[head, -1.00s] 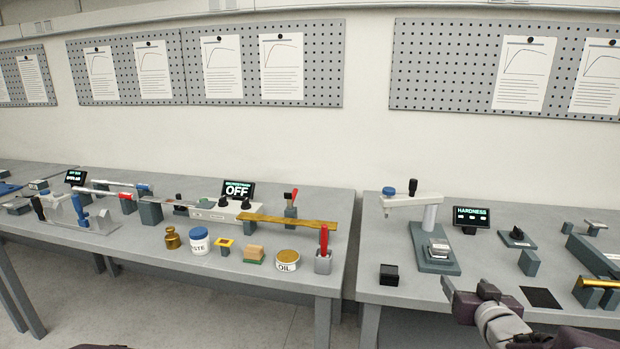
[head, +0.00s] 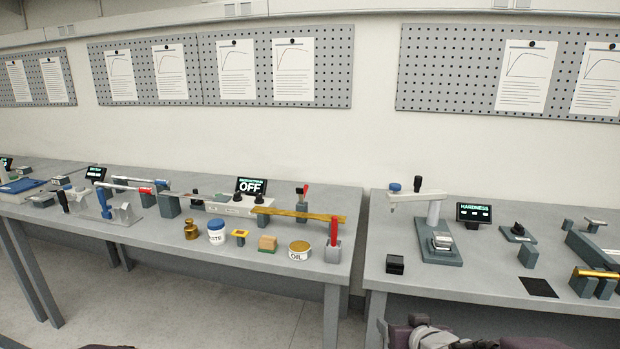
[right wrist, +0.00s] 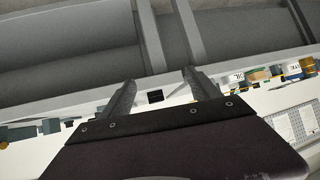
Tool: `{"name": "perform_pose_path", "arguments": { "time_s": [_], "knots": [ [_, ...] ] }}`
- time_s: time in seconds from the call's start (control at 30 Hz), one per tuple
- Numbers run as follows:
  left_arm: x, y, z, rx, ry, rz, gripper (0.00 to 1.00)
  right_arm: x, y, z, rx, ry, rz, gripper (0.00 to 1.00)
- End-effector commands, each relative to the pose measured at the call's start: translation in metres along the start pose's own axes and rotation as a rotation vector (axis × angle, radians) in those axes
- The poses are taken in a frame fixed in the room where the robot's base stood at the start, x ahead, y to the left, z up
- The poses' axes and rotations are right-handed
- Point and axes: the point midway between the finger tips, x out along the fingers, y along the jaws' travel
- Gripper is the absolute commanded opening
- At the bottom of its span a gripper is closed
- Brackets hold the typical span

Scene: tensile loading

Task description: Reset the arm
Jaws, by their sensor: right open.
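My right arm shows at the bottom edge of the head view, low in front of the right-hand table (head: 455,287). My right gripper (head: 388,334) is partly cut off by the picture's edge there. In the right wrist view its two fingers (right wrist: 158,88) stand apart with nothing between them. The bench edges and a small black block (right wrist: 155,96) show beyond the fingers, apart from them. My left gripper is not in view.
The left table (head: 130,252) holds a jar of paste (head: 216,232), an oil tin (head: 299,250), a red-handled tool (head: 334,235) and a display reading OFF (head: 251,186). The right table holds a hardness tester (head: 433,220), a black block (head: 395,264) and a dark mat (head: 538,287). A narrow gap separates the tables.

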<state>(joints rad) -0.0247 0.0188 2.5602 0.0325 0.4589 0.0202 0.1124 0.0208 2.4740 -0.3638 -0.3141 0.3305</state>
Motion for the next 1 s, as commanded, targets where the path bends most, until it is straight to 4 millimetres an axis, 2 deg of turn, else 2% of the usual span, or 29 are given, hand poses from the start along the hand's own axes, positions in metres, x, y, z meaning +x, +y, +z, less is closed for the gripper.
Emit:
{"name": "perform_pose_path", "arguments": {
  "time_s": [0.03, 0.17, 0.3, 0.43, 0.47, 0.5, 0.8, 0.9, 1.0],
  "knots": [
    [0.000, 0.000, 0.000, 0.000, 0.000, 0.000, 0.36, -0.001, -0.008, 0.021, -0.003, -0.076, 0.001, 0.71],
    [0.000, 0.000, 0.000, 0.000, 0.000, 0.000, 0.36, -0.013, -0.018, 0.086, -0.005, -0.314, 0.026, 0.71],
    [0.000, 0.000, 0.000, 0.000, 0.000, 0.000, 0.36, -0.043, -0.019, 0.152, 0.014, -0.580, 0.052, 0.71],
    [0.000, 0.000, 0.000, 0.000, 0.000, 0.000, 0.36, -0.081, -0.021, 0.200, 0.019, -0.823, 0.042, 0.71],
    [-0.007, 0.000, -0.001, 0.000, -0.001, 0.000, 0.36, -0.092, -0.022, 0.200, -0.012, -0.858, 0.027, 0.71],
    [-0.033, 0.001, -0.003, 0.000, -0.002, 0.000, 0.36, -0.105, -0.023, 0.177, -0.009, -0.846, 0.030, 0.71],
    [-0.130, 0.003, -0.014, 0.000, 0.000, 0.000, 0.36, -0.161, -0.027, 0.098, -0.008, -0.843, 0.032, 0.71],
    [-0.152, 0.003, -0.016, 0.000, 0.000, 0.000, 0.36, -0.174, -0.028, 0.079, -0.008, -0.843, 0.033, 0.71],
    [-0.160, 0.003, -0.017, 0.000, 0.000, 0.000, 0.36, -0.178, -0.029, 0.073, -0.008, -0.843, 0.033, 0.71]
  ]
}}
